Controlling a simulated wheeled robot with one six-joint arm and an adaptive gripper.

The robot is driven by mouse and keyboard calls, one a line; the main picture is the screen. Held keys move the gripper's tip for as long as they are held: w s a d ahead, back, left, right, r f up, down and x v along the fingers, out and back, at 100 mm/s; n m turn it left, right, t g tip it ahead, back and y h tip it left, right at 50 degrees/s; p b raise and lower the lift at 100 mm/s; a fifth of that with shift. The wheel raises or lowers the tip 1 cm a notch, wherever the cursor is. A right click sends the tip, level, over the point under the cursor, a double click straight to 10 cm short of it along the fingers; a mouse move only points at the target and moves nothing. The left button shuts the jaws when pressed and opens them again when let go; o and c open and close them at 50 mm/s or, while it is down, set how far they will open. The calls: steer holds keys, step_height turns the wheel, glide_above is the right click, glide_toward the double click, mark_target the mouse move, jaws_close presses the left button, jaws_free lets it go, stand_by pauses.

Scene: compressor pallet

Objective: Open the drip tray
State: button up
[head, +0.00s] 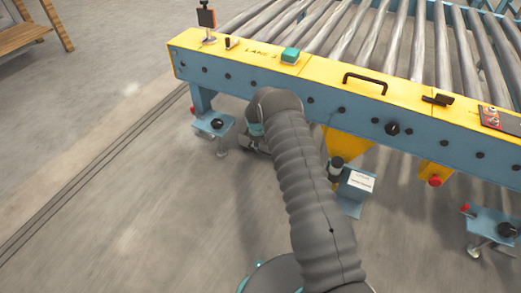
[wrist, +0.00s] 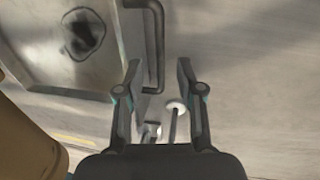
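In the wrist view, a grey metal tray (wrist: 55,50) with a dark stain fills the upper left; I take it for the drip tray. A dark bar handle (wrist: 159,45) stands along its right side. My gripper (wrist: 158,75) is open, and the near end of the handle shows between its two fingertips. I cannot tell whether either finger touches the handle. In the head view my gripper (head: 257,145) is mostly hidden behind my arm, below the conveyor's front edge. I cannot make out the tray in the head view.
The roller conveyor's blue and yellow frame (head: 230,70) stands above my gripper. A conveyor foot (head: 214,124) stands to the left. The floor in front is clear.

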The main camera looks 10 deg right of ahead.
steer(key=shift+w+d+f, duration=0.1)
steer(key=shift+w+f, duration=0.05)
steer(key=shift+f, duration=0.65)
steer(key=shift+w+d+f, duration=0.1)
steer(key=shift+f, duration=0.7)
jaws_close()
